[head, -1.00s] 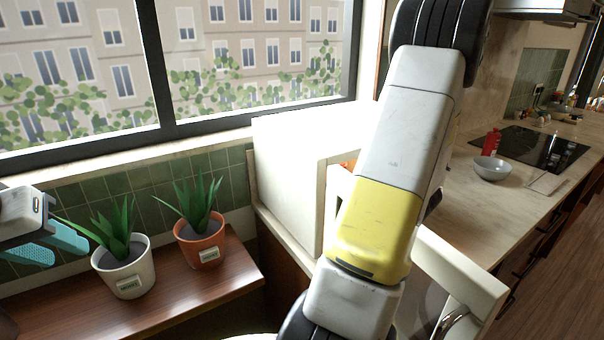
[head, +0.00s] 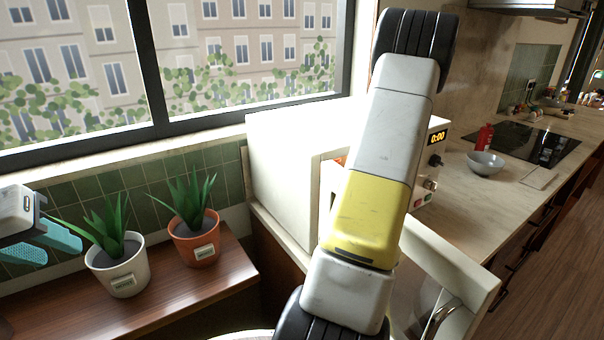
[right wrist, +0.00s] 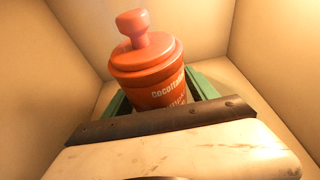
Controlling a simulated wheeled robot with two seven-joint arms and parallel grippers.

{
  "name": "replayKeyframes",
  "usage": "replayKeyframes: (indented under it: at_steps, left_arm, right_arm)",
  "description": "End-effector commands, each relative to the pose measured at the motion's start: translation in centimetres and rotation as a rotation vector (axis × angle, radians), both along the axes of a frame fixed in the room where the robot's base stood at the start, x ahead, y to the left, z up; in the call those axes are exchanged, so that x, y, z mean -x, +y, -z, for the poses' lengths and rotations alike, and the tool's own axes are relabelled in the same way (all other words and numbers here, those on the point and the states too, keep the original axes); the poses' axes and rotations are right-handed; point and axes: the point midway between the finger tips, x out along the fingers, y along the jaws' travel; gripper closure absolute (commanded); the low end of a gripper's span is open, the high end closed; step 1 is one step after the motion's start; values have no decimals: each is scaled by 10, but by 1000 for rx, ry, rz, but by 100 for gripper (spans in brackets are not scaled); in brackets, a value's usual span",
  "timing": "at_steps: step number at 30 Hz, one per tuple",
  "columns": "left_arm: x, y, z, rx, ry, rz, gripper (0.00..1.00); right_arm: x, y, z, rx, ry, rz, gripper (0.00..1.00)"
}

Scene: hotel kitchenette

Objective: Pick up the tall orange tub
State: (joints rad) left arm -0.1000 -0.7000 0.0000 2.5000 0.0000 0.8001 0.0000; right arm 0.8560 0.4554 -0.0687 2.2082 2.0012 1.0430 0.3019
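The orange tub (right wrist: 168,95) has a darker label band with white lettering and a lid with a round knob. In the right wrist view it stands inside the pale box-like cavity of the microwave (head: 285,150). My right gripper (right wrist: 160,98) has its green fingers on both sides of the tub; whether they press on it is hidden. The tub's base is hidden behind my gripper body. In the head view my right arm covers the microwave opening, and only a bit of orange shows there. My left gripper (head: 42,245) is open and empty at the left edge.
Two potted plants, one in a white pot (head: 120,275) and one in a terracotta pot (head: 195,240), stand on a wooden shelf beside the microwave. The microwave door (head: 455,270) hangs open at right. A grey bowl (head: 486,163) and a red bottle (head: 484,137) stand on the counter.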

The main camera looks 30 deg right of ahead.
Motion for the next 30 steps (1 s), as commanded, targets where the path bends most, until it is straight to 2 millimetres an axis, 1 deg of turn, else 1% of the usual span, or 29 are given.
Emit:
replayKeyframes:
  at_steps: [1,5,6,8,9,10,19,22,24,26,30]
  left_arm:
    - [0,0,0,0,0,0,64]
    - [0,0,0,0,0,0,64]
    - [0,0,0,0,0,0,64]
    - [0,0,0,0,0,0,64]
    - [0,0,0,0,0,0,64]
    - [0,0,0,0,0,0,64]
    - [0,0,0,0,0,0,64]
    - [0,0,0,0,0,0,64]
    - [0,0,0,0,0,0,64]
    - [0,0,0,0,0,0,64]
    - [0,0,0,0,0,0,64]
  right_arm:
    - [0,0,0,0,0,0,45]
    - [0,0,0,0,0,0,71]
    - [0,0,0,0,0,0,79]
    - [0,0,0,0,0,0,91]
    - [0,0,0,0,0,0,98]
    - [0,0,0,0,0,0,100]
    - [0,0,-3,1,-1,0,100]
    - [0,0,-9,1,-2,0,100]
    - [0,0,-17,4,-3,0,100]
    - [9,-2,-15,0,2,3,100]
    - [36,-5,-16,1,0,5,100]
